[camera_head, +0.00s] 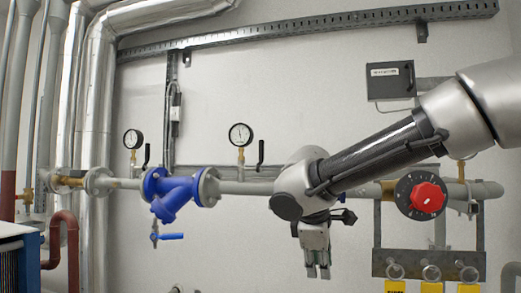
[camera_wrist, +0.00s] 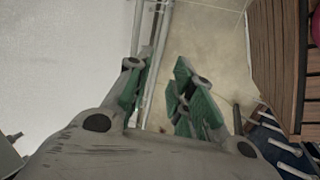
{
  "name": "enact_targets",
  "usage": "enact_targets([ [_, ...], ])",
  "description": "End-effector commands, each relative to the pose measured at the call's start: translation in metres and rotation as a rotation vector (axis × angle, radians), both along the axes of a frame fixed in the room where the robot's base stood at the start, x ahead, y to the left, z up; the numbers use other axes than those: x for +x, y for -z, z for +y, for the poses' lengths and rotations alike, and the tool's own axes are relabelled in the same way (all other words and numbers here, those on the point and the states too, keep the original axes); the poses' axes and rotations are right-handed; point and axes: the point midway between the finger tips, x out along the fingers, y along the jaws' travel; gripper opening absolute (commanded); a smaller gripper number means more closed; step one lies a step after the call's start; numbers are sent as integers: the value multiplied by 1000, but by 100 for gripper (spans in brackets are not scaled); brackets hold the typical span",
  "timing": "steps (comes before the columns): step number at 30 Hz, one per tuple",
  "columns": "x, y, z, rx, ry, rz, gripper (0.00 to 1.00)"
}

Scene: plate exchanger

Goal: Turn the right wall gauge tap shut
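The right wall gauge (camera_head: 240,134) is a round white dial with a black rim, on a stem above the horizontal pipe. Its tap handle (camera_head: 261,152) is a small black lever standing upright just right of the stem. My gripper (camera_head: 318,271) hangs pointing down, below the pipe and to the right of the gauge tap, apart from it. In the wrist view my gripper (camera_wrist: 158,68) shows two green-padded fingers spread apart with nothing between them. The tap is not seen in the wrist view.
A similar left gauge (camera_head: 133,139) has its own black lever. A blue valve (camera_head: 180,192) sits on the pipe between the gauges. A red knob (camera_head: 427,198) on a black disc is at the right. The wall above the pipe is mostly clear.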

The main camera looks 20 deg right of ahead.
Motion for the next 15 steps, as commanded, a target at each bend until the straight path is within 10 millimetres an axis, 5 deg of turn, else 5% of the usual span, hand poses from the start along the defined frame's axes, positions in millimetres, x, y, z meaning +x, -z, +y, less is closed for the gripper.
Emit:
enact_targets([
  [3,61,-56,42,-372,-373,-45,23],
  [7,111,-134,91,-818,-685,-98,23],
  [12,134,-238,120,-1351,-847,-91,23],
  [15,131,-270,127,-1560,-886,-23,23],
])
